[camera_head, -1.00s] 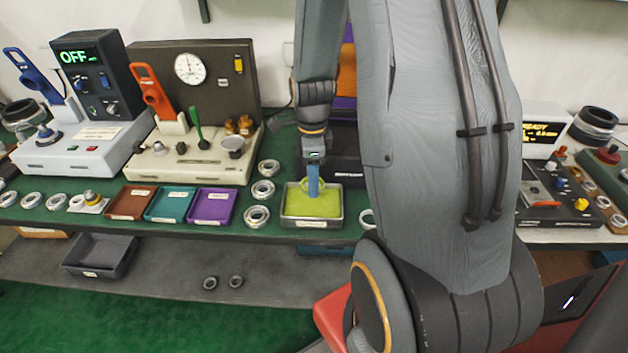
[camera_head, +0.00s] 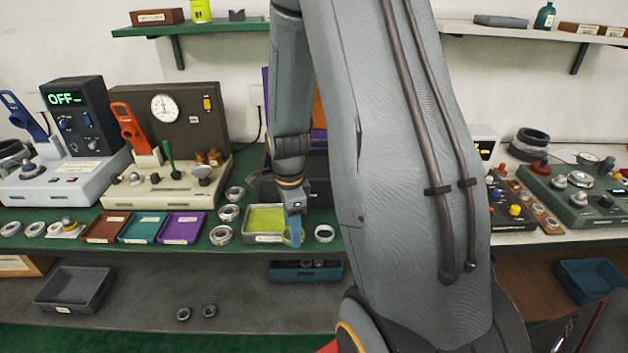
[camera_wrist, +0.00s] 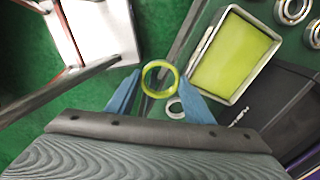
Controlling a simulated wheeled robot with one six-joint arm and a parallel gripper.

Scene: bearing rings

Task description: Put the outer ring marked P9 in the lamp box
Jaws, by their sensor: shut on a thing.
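My gripper (camera_head: 293,232) is shut on a yellow-green ring (camera_wrist: 160,79), seen between the blue fingertips in the wrist view. No mark is readable on the ring, so I cannot tell whether it is P9. In the head view the gripper hangs at the right front corner of a metal tray (camera_head: 249,238) with a yellow-green surface. The tray also shows in the wrist view (camera_wrist: 208,95), right of the held ring. A black box (camera_wrist: 284,104) with lettering stands beside the tray. I cannot read which container is the lamp box.
A loose ring (camera_head: 325,233) lies on the bench right of the tray, and several rings (camera_head: 221,235) stand left of it. Brown, teal and purple trays (camera_head: 181,227) sit further left. My arm hides the bench's middle. A blue bin (camera_head: 306,271) is on the lower shelf.

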